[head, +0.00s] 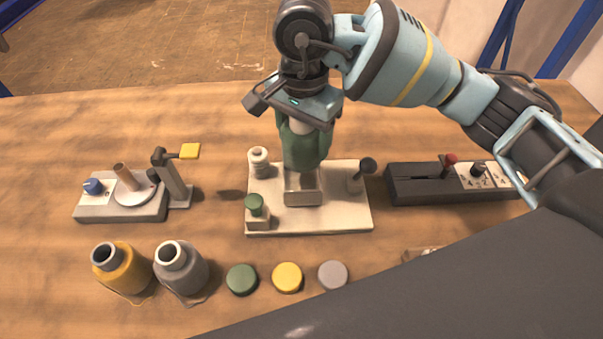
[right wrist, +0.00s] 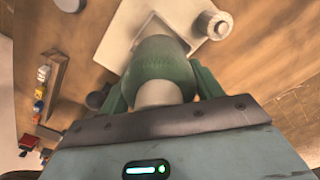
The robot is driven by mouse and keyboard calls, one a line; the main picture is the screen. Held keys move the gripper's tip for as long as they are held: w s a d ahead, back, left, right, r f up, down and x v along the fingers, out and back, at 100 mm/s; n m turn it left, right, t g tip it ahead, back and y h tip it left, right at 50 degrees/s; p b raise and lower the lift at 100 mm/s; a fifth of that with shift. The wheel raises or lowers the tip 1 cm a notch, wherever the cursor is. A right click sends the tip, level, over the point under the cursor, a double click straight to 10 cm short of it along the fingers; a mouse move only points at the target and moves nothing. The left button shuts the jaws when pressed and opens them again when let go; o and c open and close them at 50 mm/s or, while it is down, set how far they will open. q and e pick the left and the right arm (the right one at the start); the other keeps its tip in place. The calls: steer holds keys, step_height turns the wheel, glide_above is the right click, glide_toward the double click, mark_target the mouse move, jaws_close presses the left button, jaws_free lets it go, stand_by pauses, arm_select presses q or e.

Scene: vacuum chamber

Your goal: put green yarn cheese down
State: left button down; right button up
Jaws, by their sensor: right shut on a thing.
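The green yarn cheese (head: 305,150) is a green bobbin with a pale core end at its top. My right gripper (head: 304,138) comes down from above and is shut around it. In the right wrist view the yarn cheese (right wrist: 160,62) sits between the two green fingers, its pale core end toward the camera. My left gripper is not in view.
On the board stand a white knob (head: 258,160), a green-topped peg (head: 256,205) and a dark-topped post (head: 367,166).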

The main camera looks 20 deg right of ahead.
steer(key=shift+w+f, duration=0.15)
steer(key=shift+f, duration=4)
steer(key=shift+f, duration=0.15)
steer(key=o, duration=0.6)
steer(key=shift+f, duration=0.1)
steer(key=shift+o, duration=0.8)
step_height(320, 180, up, 12)
steer(key=shift+r, duration=0.25)
